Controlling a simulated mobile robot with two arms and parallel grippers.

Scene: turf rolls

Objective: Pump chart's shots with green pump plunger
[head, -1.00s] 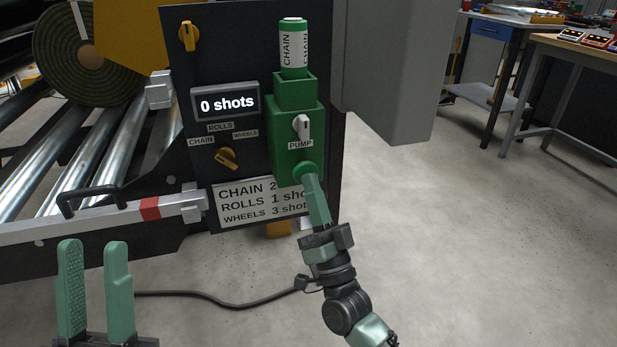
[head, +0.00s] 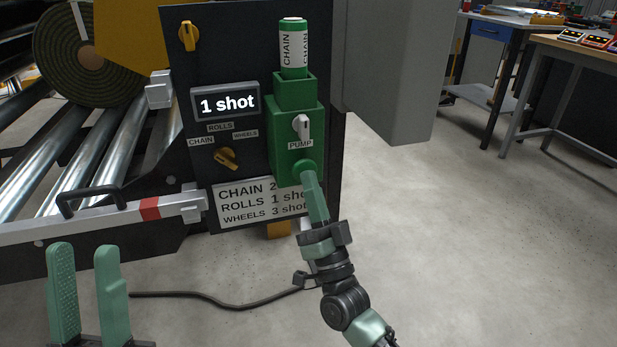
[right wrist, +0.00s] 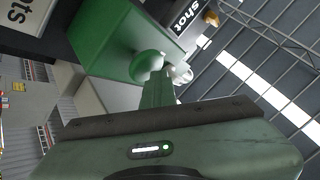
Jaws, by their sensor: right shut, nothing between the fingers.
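The green pump (head: 297,135) is mounted on the dark panel, with a white lever above its PUMP label. Its round green plunger (head: 304,168) is low on the front; it also shows in the right wrist view (right wrist: 147,66). My right gripper (head: 308,178) is shut and empty, its fingertips at the plunger, seemingly touching it. The display (head: 226,103) reads "1 shot". The chart (head: 245,206) lists CHAIN 2, ROLLS 1 and WHEELS 3; its right edge is partly hidden. A CHAIN cartridge (head: 293,48) stands upright on the pump. My left gripper (head: 88,290) is open and empty at lower left.
A tilted yellow selector knob (head: 226,158) sits below the CHAIN, ROLLS and WHEELS labels. Another yellow knob (head: 188,36) is at the panel's top. A rail with a black handle (head: 95,198) and metal rollers are at left. A grey box (head: 390,70) juts out right of the pump.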

